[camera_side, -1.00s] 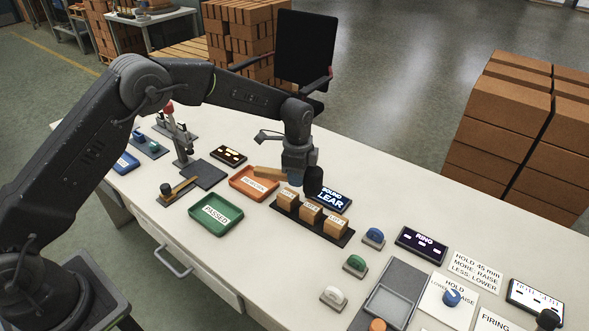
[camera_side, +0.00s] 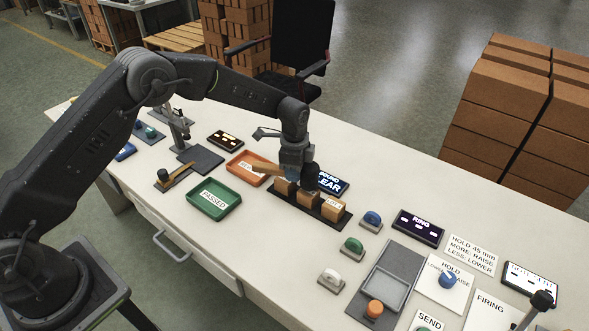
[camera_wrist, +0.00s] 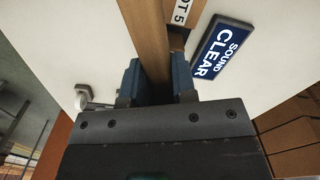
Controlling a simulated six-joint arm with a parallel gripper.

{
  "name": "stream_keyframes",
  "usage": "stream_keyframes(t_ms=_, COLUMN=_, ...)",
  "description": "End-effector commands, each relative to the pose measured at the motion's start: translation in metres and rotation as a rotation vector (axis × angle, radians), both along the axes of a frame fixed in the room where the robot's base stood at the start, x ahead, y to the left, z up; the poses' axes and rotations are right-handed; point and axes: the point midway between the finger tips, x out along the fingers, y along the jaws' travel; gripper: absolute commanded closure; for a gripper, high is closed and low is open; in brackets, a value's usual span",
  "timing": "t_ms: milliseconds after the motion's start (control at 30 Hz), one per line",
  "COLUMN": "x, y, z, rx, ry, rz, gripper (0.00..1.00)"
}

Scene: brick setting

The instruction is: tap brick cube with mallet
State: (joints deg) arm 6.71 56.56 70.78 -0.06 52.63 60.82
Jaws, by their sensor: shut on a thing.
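My gripper (camera_side: 290,173) is shut on the wooden handle of the mallet (camera_side: 266,168). The handle also runs between my blue fingers in the wrist view (camera_wrist: 151,45). Three labelled cubes stand on a dark strip: a left one (camera_side: 281,187) partly behind my gripper, a middle one (camera_side: 308,199) and a right one (camera_side: 333,210). The head is close at the top of the middle cube; I cannot tell whether they touch. In the wrist view one cube label (camera_wrist: 181,16) shows beside the handle.
A sign (camera_side: 331,186) reading "SOUND CLEAR" lies behind the cubes. A green PASSED tray (camera_side: 225,214) and an orange tray (camera_side: 233,171) are to the left.

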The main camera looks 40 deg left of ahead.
Motion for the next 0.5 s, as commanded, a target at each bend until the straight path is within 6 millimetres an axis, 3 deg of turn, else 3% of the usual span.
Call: stream_keyframes(t_ms=500, x=0.001, y=0.0, z=-0.015, rx=0.0, ry=-0.002, rz=0.0, gripper=1.0)
